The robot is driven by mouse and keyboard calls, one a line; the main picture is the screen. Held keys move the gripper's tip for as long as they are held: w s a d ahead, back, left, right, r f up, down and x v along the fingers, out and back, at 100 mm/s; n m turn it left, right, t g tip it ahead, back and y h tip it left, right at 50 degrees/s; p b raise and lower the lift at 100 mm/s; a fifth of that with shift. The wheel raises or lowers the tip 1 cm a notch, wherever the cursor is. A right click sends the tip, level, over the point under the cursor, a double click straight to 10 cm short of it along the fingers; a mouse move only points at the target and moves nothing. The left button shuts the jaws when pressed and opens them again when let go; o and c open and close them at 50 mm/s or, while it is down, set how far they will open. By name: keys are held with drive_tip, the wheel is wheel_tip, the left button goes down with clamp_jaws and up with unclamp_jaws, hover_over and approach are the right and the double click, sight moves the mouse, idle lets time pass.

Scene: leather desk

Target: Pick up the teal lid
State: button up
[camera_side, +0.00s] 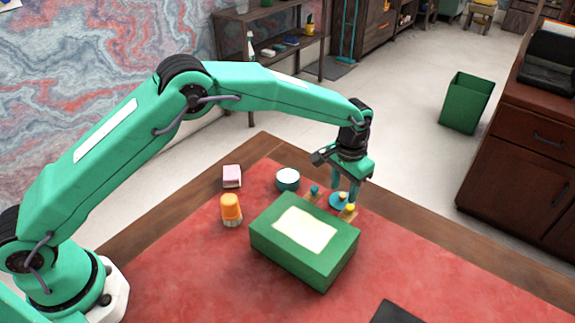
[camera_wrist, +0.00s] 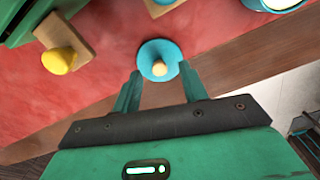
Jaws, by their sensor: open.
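The teal lid (camera_wrist: 157,52) is a round disc with a pale cream knob in its middle. It lies flat on the red desk top. In the wrist view it is just ahead of my fingertips, with the knob roughly between them. My gripper (camera_wrist: 160,72) is open and empty, its two green fingers apart. In the side view my gripper (camera_side: 346,188) points down right over the teal lid (camera_side: 338,200), which the fingers partly hide. I cannot tell the exact height of the fingertips above the desk.
A yellow knob (camera_side: 350,208) and a teal knob (camera_side: 314,190) on small wooden pieces flank the lid. A green box (camera_side: 290,258) stands close in front.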

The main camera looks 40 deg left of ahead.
sight(342, 194)
drive_tip(key=shift+f, duration=0.85)
clamp_jaws()
drive_tip(key=shift+r, duration=0.2)
wheel_tip(342, 194, up, 10)
drive_tip(key=shift+f, duration=0.15)
drive_tip(key=shift+a, duration=0.1)
idle(0.7)
drive_tip(key=s+a, duration=0.3)
drive_tip(key=a, duration=1.1)
drive_tip(key=shift+s+r, duration=0.2)
drive_tip(key=shift+s, duration=0.05)
